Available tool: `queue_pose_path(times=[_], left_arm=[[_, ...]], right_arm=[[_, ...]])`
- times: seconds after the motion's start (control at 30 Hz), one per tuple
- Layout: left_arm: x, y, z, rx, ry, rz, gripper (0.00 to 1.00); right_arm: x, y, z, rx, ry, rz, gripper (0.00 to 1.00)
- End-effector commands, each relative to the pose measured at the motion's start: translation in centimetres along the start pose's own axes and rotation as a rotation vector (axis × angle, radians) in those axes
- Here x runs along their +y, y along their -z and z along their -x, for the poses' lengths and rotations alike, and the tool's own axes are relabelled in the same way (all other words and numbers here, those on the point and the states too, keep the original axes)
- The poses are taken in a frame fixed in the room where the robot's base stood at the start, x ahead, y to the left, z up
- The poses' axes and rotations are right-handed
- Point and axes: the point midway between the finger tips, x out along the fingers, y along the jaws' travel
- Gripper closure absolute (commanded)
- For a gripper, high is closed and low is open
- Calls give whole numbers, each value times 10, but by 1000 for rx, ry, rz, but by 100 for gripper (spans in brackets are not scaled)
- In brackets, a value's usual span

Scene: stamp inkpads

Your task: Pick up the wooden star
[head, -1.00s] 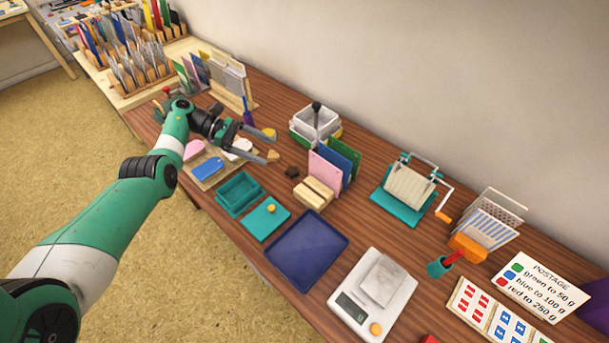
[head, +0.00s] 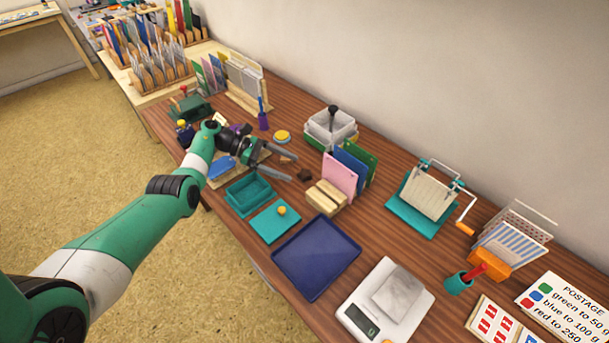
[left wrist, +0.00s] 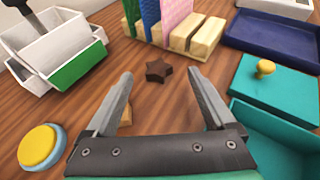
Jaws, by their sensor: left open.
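A small dark brown star (head: 305,175) lies flat on the wooden table, left of the card holder. It also shows in the left wrist view (left wrist: 158,72), beyond my fingers and roughly centred between their tips. My left gripper (head: 293,168) is open and empty, low over the table and just left of the star. A light wooden piece (left wrist: 126,117) lies partly hidden behind one finger, its shape unclear. My right gripper is not in view.
A wooden holder (head: 327,198) with coloured cards stands right of the star. A teal box (head: 249,195) with its lid (head: 275,221) lies in front. A yellow round pad (left wrist: 41,146) and white bin (head: 331,126) stand behind. A blue tray (head: 316,257) lies further right.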

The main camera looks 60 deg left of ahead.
Motion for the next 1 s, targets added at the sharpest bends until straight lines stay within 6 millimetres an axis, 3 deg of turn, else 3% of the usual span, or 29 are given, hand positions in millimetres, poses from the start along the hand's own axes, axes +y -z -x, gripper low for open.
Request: queue_pose_path(times=[0.13,0.2,0.47,0.9,0.97,1.0], left_arm=[[2,11,-27,0,5,0,12],[2,7,-38,0,4,-1,12],[2,6,-45,0,1,0,12],[2,6,-45,0,1,0,89],[2,6,-45,0,1,0,100],[2,6,-45,0,1,0,100]], right_arm=[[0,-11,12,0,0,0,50],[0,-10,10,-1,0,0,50],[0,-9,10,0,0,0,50],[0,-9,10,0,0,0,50],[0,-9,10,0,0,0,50],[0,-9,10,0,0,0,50]])
